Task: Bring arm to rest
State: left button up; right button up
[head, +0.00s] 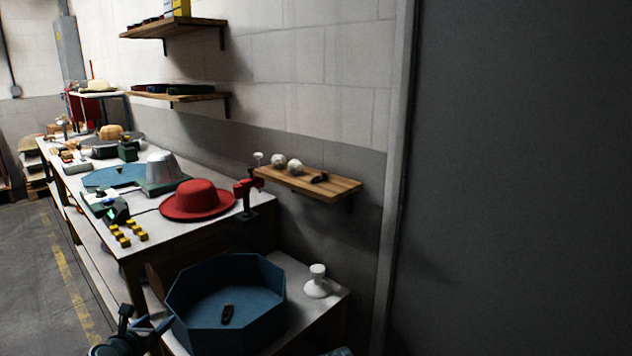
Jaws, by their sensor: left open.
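My left gripper (147,322) is low at the left, in front of the near end of the workbench and just left of the blue octagonal tray. Its jaws are apart and nothing shows between them. A red hat (197,201) lies brim down on the near end of the white workbench (165,232), well above and beyond my left gripper. A grey metal hat form (162,169) stands behind the red hat.
A blue octagonal tray (182,318) with a small dark object (227,314) inside stands on a low table, beside a white stand (317,283). A wooden shelf (334,187) juts from the wall. Open floor (38,285) lies left of the bench; a dark panel (520,170) fills the right.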

pick_arm(q)
jog(key=s+d+f+m+g+h, duration=0.2)
jog(key=d+f+m+g, duration=0.25)
jog(key=d+m, duration=0.65)
jog(key=s+d+f+m+g+h, duration=0.25)
jog(key=d+f+m, duration=0.25)
jog(key=d+m, duration=0.6)
jog(key=s+d+f+m+g+y, duration=0.2)
jog(key=s+d+m+g+y, duration=0.1)
jog(key=s+d+m, duration=0.5)
jog(key=s+d+f+m+g+y, duration=0.2)
jog(key=s+d+m+g, duration=0.3)
jog(key=m, duration=0.4)
notch_tip(320, 180, up, 19)
jog(key=s+a+m+t+p, duration=0.1)
jog(key=p, duration=1.7)
jog(key=shift+s+p, duration=0.15)
jog(key=shift+p, duration=0.25)
